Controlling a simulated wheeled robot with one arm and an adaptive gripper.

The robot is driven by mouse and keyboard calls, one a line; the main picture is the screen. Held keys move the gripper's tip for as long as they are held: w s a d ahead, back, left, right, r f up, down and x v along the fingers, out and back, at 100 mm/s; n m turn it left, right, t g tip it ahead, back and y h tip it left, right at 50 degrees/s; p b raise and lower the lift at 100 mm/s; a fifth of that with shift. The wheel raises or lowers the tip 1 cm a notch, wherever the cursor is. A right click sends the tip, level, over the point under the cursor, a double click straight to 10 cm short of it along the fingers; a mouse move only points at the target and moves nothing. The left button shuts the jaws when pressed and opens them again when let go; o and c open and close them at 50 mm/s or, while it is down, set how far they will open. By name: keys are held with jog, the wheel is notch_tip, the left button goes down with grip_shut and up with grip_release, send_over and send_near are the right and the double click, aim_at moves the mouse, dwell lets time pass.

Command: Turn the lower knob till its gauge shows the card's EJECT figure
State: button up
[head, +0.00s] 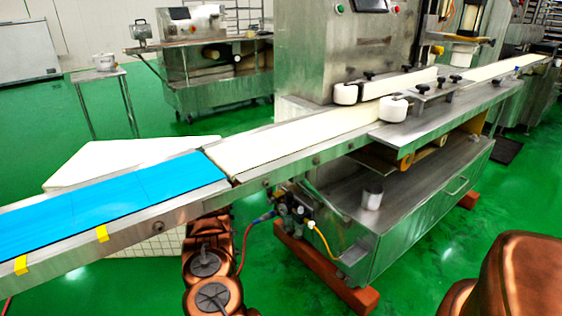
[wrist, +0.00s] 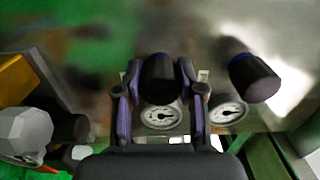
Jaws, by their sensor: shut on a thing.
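In the wrist view, a black knob (wrist: 159,80) with a blue band stands between the two fingers of my gripper (wrist: 160,76), which is shut on it. A round white-faced gauge (wrist: 161,115) sits just below this knob in the picture. A second black knob (wrist: 252,78) with a blue band stands to the right, apart from the fingers, with its own gauge (wrist: 229,114). The gauge figures are too small to read. I cannot tell from height which knob is the lower one. No card is seen. In the head view, my gripper is hidden.
The air fittings (head: 292,210) sit under the conveyor (head: 290,140), beside the machine's lower cabinet (head: 430,215). A pale hexagonal part (wrist: 25,130) is at the wrist view's left. A yellow hose (head: 324,242) and red hose (head: 247,235) hang close by.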

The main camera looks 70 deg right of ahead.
jog(key=n+p, duration=0.1)
jog(key=n, duration=0.3)
jog(key=shift+n+p, duration=0.3)
jog(key=shift+p, duration=0.05)
jog(key=shift+n+p, duration=0.35)
jog(key=shift+n, duration=1.15)
jog(key=shift+f, duration=0.1)
jog(key=o, duration=1.1)
jog(key=shift+o, duration=0.2)
jog(key=v, duration=1.2)
